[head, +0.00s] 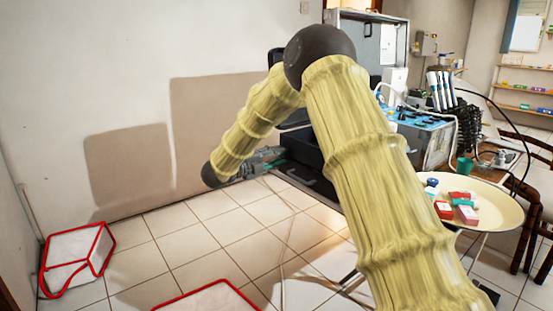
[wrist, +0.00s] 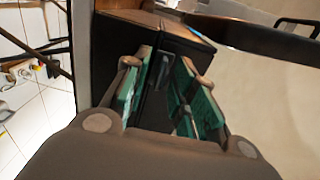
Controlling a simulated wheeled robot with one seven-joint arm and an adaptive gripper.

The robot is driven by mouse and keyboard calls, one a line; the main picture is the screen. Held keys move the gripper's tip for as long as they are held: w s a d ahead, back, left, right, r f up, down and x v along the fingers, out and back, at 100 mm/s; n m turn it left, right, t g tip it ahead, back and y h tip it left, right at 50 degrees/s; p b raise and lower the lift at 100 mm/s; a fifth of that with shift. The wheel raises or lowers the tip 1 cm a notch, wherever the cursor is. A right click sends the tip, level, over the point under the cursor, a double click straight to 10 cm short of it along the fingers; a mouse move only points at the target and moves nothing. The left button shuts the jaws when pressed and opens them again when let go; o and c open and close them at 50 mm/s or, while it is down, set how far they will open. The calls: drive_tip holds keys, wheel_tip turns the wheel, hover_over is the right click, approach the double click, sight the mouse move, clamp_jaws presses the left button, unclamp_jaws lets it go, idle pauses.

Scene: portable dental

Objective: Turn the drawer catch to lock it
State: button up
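A dark cabinet or case front fills the middle of the wrist view (wrist: 118,45). A small grey upright part (wrist: 165,72), which looks like the catch, shows on it between my fingers. I cannot tell which way the catch is turned. My gripper (wrist: 162,100) is open, with teal pads on either side of that part, and nothing is visibly held. I cannot tell whether a pad touches it. In the head view my gripper (head: 265,160) points at the dark case (head: 310,160), whose catch is hidden or too small to see.
A round cream tray (head: 495,215) with red and white boxes and small jars stands to the right. A blue-topped equipment unit (head: 428,135) is behind it. Red-edged white containers (head: 75,260) lie on the tiled floor at left. A bare wall (head: 120,60) is behind my arm.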

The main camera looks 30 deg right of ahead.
clamp_jaws()
drive_tip(key=shift+r+n+p, duration=0.15)
drive_tip(key=shift+n+p, duration=0.15)
drive_tip(key=shift+p, duration=0.25)
drive_tip(key=shift+f+n+p, duration=0.2)
drive_tip(key=shift+n+p, duration=8.5)
drive_tip(key=shift+p, duration=1.5)
